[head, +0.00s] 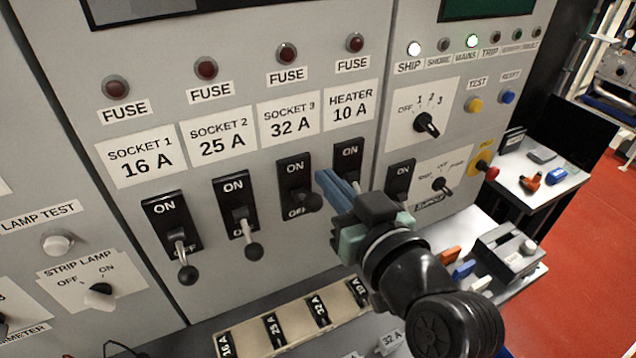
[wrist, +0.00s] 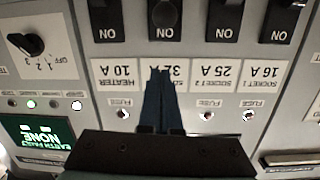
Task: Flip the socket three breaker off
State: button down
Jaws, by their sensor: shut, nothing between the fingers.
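The socket three breaker (head: 295,172) is a black plate marked ON and OFF, below the SOCKET 3 32 A label (head: 289,118). Its ball-ended lever (head: 312,201) sits higher on its plate than the levers of sockets one and two, and partly covers OFF. My gripper (head: 325,181) is shut and empty, its blue fingers just right of this breaker in the head view. In the wrist view, which is upside down, my fingertips (wrist: 158,73) cover part of the 32 A label, and the breaker's ball (wrist: 165,14) shows at the top edge. I see no clear contact.
The socket one (head: 188,275) and socket two (head: 254,252) levers hang low on the left. The heater breaker (head: 347,154) is close on the right, partly hidden by my gripper. A rotary selector (head: 427,124) is further right.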

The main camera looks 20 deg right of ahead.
aim_at(319, 205)
jog(key=w+p, duration=0.1)
jog(key=w, duration=0.4)
jog(key=shift+w+f+p, duration=0.15)
jog(key=shift+p, duration=0.15)
jog(key=f, duration=0.1)
jog(key=s+f, duration=0.1)
jog(key=f, duration=0.1)
jog(key=shift+s+a+p, duration=0.15)
jog(key=shift+s+p, duration=0.1)
jog(key=shift+p, duration=0.05)
jog(key=shift+s+f, duration=0.2)
jog(key=shift+f, duration=0.25)
jog(key=shift+f, duration=0.1)
jog(key=shift+s+f+b, duration=0.1)
jog(key=shift+f+b, duration=0.15)
jog(key=shift+b, duration=0.8)
jog(key=shift+r+t, duration=0.1)
jog(key=shift+t, duration=0.2)
